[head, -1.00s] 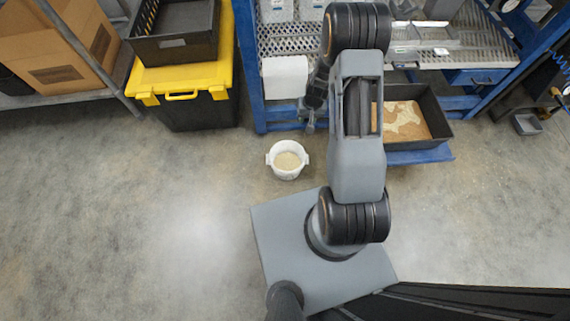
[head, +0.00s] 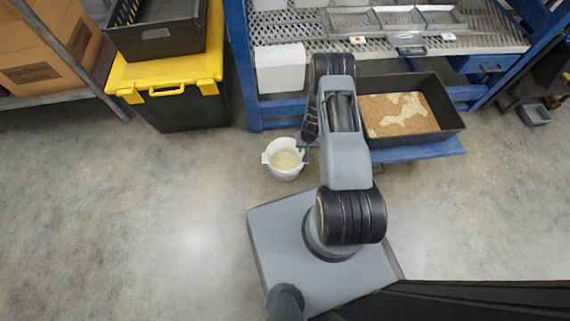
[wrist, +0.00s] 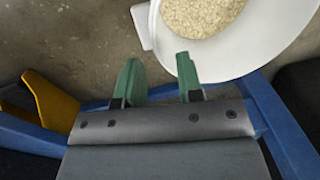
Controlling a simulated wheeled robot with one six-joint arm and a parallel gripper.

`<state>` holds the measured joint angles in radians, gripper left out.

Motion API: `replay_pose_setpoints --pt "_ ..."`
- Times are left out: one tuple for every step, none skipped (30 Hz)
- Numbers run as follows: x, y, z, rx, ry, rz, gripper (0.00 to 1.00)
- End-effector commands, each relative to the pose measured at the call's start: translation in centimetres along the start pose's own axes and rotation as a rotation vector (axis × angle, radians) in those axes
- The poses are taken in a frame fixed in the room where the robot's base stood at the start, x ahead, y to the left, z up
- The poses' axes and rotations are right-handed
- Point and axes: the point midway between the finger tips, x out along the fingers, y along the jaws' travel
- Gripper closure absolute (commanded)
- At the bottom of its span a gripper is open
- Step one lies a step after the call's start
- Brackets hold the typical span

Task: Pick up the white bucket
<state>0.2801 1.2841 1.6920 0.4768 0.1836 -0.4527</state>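The white bucket (head: 284,176) stands upright on the concrete floor in the head view, with pale grainy material inside and small side tabs at its rim. In the wrist view the bucket (wrist: 232,62) fills the upper right, with one tab at its left. My gripper (wrist: 158,70) has green fingertips spread apart with nothing between them. Its right finger overlaps the bucket's outer wall in the picture; I cannot tell whether they touch. In the head view my gripper (head: 304,147) is at the bucket's upper right rim, partly hidden by my arm.
A blue rack (head: 240,70) with a white bin (head: 280,69) stands just behind the bucket. A dark tray (head: 440,112) of brown substrate sits at its right. A black tote with yellow lid (head: 128,72) stands left. The floor left and in front is free.

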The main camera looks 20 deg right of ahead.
Motion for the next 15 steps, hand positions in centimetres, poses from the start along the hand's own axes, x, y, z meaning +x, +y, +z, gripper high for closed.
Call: replay_pose_setpoints --pt "0.3 0.0 0.0 0.000 -0.001 0.000 0.66" --pt "0.4 0.0 0.0 0.000 -0.001 0.000 0.66" --pt "0.5 -0.1 0.0 -0.001 -0.001 0.000 0.66" --pt "0.6 -0.1 0.0 -0.001 -0.001 0.000 0.66" --pt "0.7 -0.1 0.0 -0.001 -0.001 0.000 0.66" --pt "0.9 -0.1 0.0 -0.002 -0.001 0.000 0.66" --pt "1.1 -0.1 0.0 -0.001 -0.001 0.000 0.66" --pt "1.3 -0.1 0.0 -0.001 -0.001 0.000 0.66" --pt "1.8 -0.1 0.0 -0.001 -0.001 0.000 0.66" --pt "2.1 -0.1 0.0 -0.001 -0.001 0.000 0.66" --pt "2.6 0.0 0.0 -0.001 -0.001 0.000 0.66" --pt "3.2 0.0 0.1 -0.001 -0.002 0.000 0.66" --pt "3.6 0.0 0.1 -0.001 -0.002 0.000 0.66" --pt "4.1 0.1 0.1 -0.001 -0.002 0.000 0.66" --pt "4.6 0.0 0.0 -0.002 -0.001 0.000 0.66"
